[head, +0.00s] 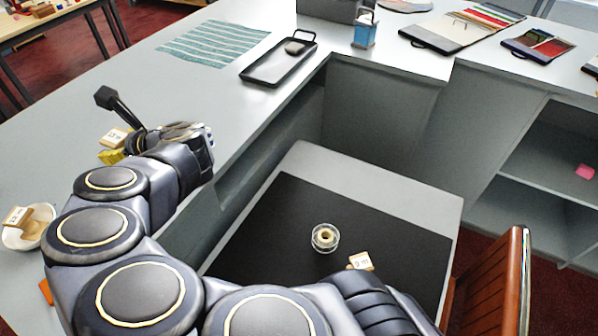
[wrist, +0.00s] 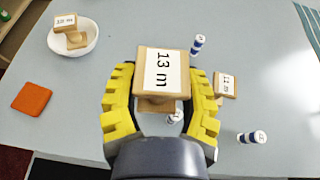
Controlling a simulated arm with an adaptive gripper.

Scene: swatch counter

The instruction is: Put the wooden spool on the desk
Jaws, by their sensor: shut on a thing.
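My gripper (wrist: 161,88), with yellow fingers, is shut on a wooden spool (wrist: 162,70) labelled "13 m", seen in the wrist view over the grey counter. In the head view my gripper (head: 110,156) is at the left, largely hidden by my arm; a wooden labelled piece shows beside its yellow finger. The desk (head: 405,205) is the lower grey surface with a black mat (head: 275,225), right of my gripper. On the mat are a clear-rimmed reel (head: 325,238) and another wooden labelled spool (head: 361,261).
A white bowl (wrist: 88,45) holds a "10 m" wooden spool (wrist: 70,32). An "11 m" wooden spool (wrist: 225,85) and blue-and-white cylinders (wrist: 252,138) stand near my gripper. An orange square (wrist: 33,96) lies left. A black tray (head: 255,75) sits farther along the counter (head: 150,75). A chair (head: 495,285) stands beside the desk.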

